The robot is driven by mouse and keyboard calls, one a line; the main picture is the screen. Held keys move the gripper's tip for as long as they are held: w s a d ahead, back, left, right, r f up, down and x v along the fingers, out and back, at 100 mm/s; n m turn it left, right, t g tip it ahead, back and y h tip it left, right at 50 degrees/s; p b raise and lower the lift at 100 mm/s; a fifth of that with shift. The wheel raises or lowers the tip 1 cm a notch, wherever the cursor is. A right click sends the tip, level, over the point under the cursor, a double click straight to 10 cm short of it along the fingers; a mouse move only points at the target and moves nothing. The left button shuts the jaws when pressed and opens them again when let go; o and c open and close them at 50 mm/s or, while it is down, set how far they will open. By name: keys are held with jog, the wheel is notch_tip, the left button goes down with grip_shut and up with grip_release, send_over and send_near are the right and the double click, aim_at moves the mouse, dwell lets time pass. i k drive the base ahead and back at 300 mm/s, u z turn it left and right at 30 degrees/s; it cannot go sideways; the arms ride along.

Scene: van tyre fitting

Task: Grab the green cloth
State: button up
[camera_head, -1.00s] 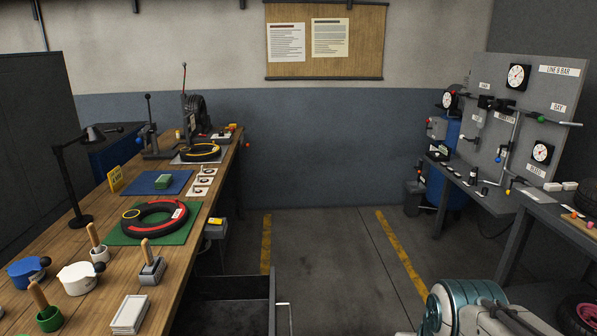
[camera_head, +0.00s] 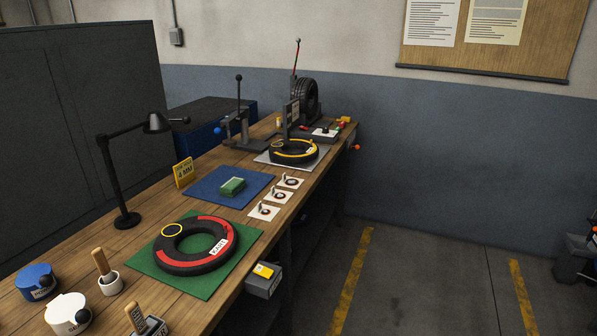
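A small folded green cloth (camera_head: 232,186) lies on a flat blue mat (camera_head: 205,187) on the wooden bench. It looks like a compact pad with a paler edge. Nothing covers it. A larger flat green sheet (camera_head: 222,278) lies nearer on the bench, under a black tyre with red bands (camera_head: 193,250). My gripper is not in view.
Around the blue mat stand a black desk lamp (camera_head: 125,217), a yellow sign (camera_head: 184,173) and white cards (camera_head: 263,211). A lever press (camera_head: 240,132) and a yellow-ringed tyre (camera_head: 294,152) stand behind. Handled pots crowd the near bench.

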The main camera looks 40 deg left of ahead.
aim_at(229, 189)
jog(key=u, duration=0.1)
jog(key=i, duration=1.55)
jog(key=u, duration=0.7)
jog(key=i, duration=1.35)
jog(key=u, duration=1.9)
jog(key=i, duration=1)
jog(key=u, duration=0.7)
